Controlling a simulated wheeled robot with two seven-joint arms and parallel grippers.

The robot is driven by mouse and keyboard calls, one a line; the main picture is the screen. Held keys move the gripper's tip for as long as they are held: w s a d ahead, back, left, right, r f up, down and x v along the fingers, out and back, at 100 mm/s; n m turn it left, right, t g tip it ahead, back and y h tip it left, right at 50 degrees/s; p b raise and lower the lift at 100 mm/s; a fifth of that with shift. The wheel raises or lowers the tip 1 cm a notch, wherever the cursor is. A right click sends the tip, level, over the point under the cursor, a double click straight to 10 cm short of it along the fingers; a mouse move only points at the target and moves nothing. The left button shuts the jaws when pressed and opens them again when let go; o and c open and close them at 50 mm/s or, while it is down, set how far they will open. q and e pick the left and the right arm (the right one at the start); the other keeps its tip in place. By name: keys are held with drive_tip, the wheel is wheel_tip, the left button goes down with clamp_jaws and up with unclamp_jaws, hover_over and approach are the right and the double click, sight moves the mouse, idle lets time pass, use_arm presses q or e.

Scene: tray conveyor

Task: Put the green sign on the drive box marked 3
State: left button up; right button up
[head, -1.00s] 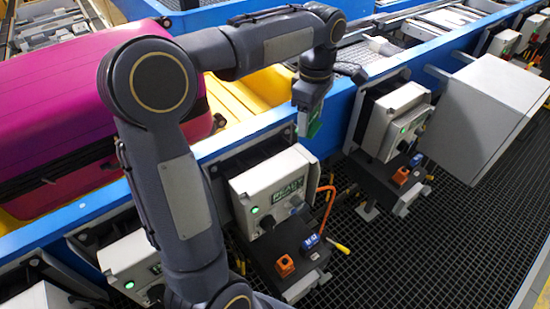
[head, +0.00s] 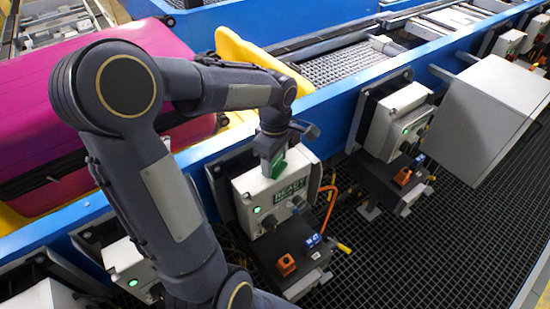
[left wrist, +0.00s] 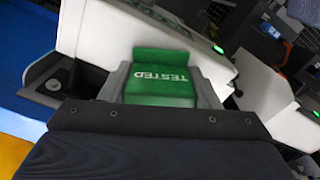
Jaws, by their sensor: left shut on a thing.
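My left gripper (head: 271,155) is shut on the green sign (head: 278,165), at the top of the middle drive box (head: 248,186). In the left wrist view the sign (left wrist: 160,80) reads "TESTED" and sits between the fingers, close to a pale box face (left wrist: 100,30). I cannot tell whether it touches the box. The middle box has a green "READY" plate (head: 290,190), a lit green lamp and dark knobs. Another drive box (head: 397,122) stands to the right, and one (head: 125,262) is partly behind my arm. I cannot read a 3 on any. My right gripper is not in view.
A blue conveyor rail (head: 330,103) runs behind the boxes. A magenta suitcase (head: 50,100) lies on the conveyor at left. A grey cabinet (head: 488,105) stands at right. An orange cable (head: 327,205) hangs beside the middle box. Dark floor grating (head: 420,250) is open in front.

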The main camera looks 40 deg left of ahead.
use_arm(q)
drive_tip(key=shift+f, duration=0.2)
drive_tip(key=o, duration=1)
drive_tip(key=shift+o, duration=0.2)
drive_tip(key=shift+r, duration=0.1)
wheel_tip(320, 180, up, 11)
drive_tip(key=shift+r, duration=0.4)
drive_tip(key=shift+s+d+r, duration=0.15)
drive_tip(key=shift+s+r, duration=0.05)
drive_tip(key=s+d+f+m+t+h, duration=0.2)
drive_tip(key=s+d+f+m, duration=0.1)
drive_tip(key=s+d+m, duration=0.2)
drive_tip(key=s+d+f+m+t+h, duration=0.1)
drive_tip(key=s+d+f+m+t, duration=0.2)
drive_tip(key=s+d+m, duration=0.3)
drive_tip(key=s+f+m, duration=0.1)
drive_tip(key=s+m, duration=0.2)
drive_tip(key=m, duration=0.3)
drive_tip(key=shift+s+d+m+t+h, duration=0.25)
drive_tip(key=shift+m+t+h, duration=0.05)
drive_tip(key=shift+h, duration=0.1)
